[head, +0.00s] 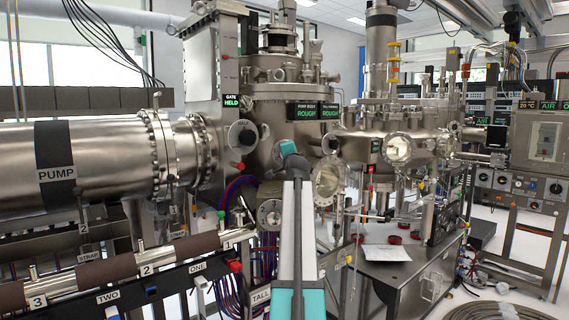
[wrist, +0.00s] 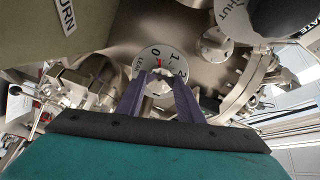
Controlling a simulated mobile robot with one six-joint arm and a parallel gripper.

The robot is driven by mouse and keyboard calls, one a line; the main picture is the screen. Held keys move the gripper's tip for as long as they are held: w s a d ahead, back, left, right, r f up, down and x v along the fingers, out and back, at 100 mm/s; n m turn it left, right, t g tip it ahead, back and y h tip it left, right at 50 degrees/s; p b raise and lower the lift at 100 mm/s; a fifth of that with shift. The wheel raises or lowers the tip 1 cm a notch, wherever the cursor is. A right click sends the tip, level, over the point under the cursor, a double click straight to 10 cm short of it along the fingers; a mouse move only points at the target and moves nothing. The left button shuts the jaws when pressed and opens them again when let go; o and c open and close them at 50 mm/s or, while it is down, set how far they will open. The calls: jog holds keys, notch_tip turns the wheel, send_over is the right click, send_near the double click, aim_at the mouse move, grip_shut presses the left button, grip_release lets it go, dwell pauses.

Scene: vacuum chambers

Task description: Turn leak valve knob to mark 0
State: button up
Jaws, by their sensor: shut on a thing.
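The leak valve dial (wrist: 148,60) is a pale round plate in the upper middle of the wrist view. It bears the figures 0, 1 and 2 and a partly legible "LEAK". A small red mark shows close to the 0; the fine alignment is too small to tell. The pale leak valve knob (wrist: 159,88) sits in front of the dial. My gripper (wrist: 160,79) has its two purple fingers on either side of the knob, shut on it. The fingers cover part of the knob and dial. In the head view my arm hides the fingers and knob.
Steel chambers with flanges (head: 400,147) crowd close around. The pump cylinder (head: 80,165) fills the left. A metal bench with a paper sheet (head: 386,253) is at right. Cables coil on the right floor.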

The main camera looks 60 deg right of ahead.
jog(key=shift+w+r+n+b, duration=0.1)
jog(key=shift+r+n+b, duration=0.2)
jog(key=shift+n+b, duration=0.5)
jog(key=o, duration=1.1)
jog(key=shift+f, duration=0.1)
jog(key=shift+c, duration=0.2)
jog(key=shift+f, duration=0.1)
